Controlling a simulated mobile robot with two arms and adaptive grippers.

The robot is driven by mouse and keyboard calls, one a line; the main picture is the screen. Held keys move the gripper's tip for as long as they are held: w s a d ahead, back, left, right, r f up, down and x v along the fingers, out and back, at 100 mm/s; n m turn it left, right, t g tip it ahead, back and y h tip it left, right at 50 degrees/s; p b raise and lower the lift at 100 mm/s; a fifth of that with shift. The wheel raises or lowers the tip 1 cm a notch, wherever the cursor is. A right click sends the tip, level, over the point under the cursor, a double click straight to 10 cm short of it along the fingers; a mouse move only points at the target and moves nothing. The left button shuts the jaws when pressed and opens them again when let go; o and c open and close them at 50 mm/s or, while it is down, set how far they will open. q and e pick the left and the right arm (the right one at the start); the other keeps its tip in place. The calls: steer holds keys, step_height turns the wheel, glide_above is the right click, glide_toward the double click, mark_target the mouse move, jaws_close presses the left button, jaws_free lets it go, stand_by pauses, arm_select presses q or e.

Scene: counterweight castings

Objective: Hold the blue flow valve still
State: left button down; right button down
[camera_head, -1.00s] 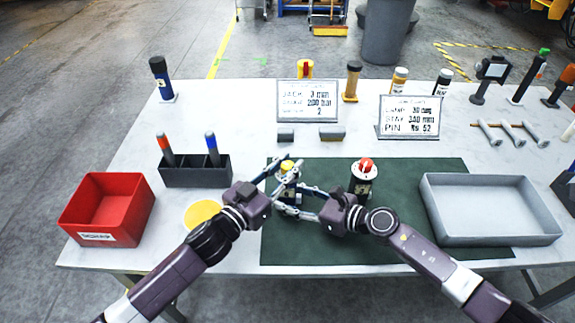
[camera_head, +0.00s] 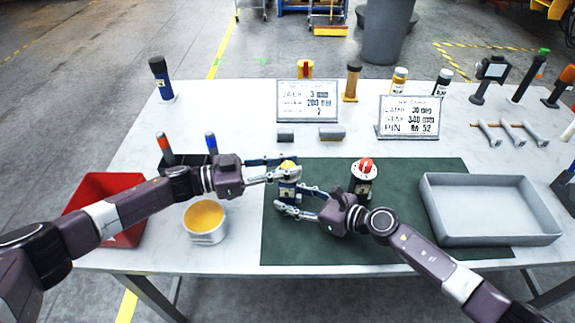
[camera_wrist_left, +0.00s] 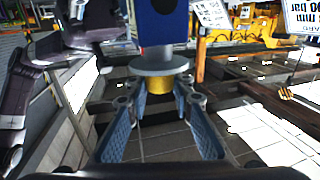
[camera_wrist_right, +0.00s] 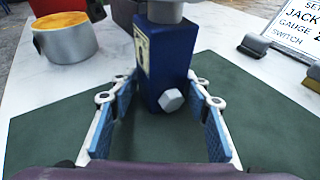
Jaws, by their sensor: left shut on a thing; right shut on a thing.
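The blue flow valve (camera_head: 289,191) stands upright on the green mat (camera_head: 310,245), with a yellow top and a pale label on its body. My left gripper (camera_head: 286,168) reaches in from the left and is shut on the yellow top; the left wrist view shows this yellow part (camera_wrist_left: 159,85) between the fingers, beside a grey flange. My right gripper (camera_head: 287,199) is shut on the blue body lower down. In the right wrist view the blue body (camera_wrist_right: 172,60) and a grey hex stub (camera_wrist_right: 171,100) show between the fingers. The fingers partly hide the valve.
A dark cylinder with a red-topped cap (camera_head: 365,180) stands close right of my right gripper. A grey tray (camera_head: 490,238) is at the right. A yellow-topped tin (camera_head: 205,222), red bin (camera_head: 105,185) and dark holder (camera_head: 185,158) lie around my left arm. Signs stand behind.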

arm_select(q)
steer(key=shift+w+d+m+g, duration=0.15)
steer(key=shift+m+g, duration=1.25)
steer(key=shift+g, duration=0.8)
arm_select(e)
steer(key=shift+s+a, duration=0.2)
steer(key=shift+a, duration=0.05)
arm_select(q)
steer(key=shift+s+f+m+g, duration=0.1)
steer(key=shift+s+m+g, duration=0.1)
steer(key=shift+m+g, duration=0.4)
arm_select(e)
steer(key=shift+f, duration=0.1)
arm_select(q)
steer(key=c, duration=1.7)
jaws_free()
arm_select(e)
steer(key=shift+d, duration=0.1)
arm_select(q)
steer(key=shift+o, duration=0.2)
steer(key=a, duration=0.7)
steer(key=shift+w+a, duration=0.3)
steer(key=shift+w, duration=0.1)
